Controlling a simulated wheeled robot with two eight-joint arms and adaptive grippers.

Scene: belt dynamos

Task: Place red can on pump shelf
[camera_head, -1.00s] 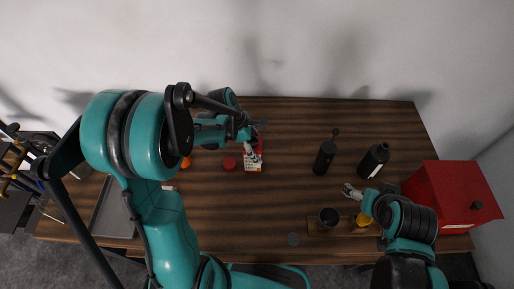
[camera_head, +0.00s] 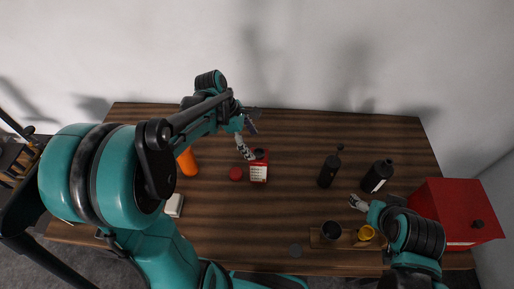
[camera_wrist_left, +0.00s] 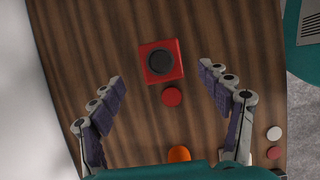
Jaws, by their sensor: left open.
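The red can (camera_head: 258,171), squarish with a pale label and a dark round top, stands upright on the wooden table. It also shows from above in the left wrist view (camera_wrist_left: 146,72). My left gripper (camera_head: 248,137) is open and empty, just behind and to the left of the can in the head view. In the left wrist view the can is between the spread fingers (camera_wrist_left: 160,75) but ahead of them, untouched. My right gripper (camera_head: 357,202) is near the wooden board; its finger gap is too small to judge. I cannot pick out a pump shelf for certain.
A red round lid (camera_head: 235,174) lies close left of the can, and an orange bottle (camera_head: 187,161) stands farther left. Two dark bottles (camera_head: 328,172) (camera_head: 376,177) stand to the right. A wooden board (camera_head: 348,241) holds a dark cup and a yellow cup. A red box (camera_head: 450,212) is far right.

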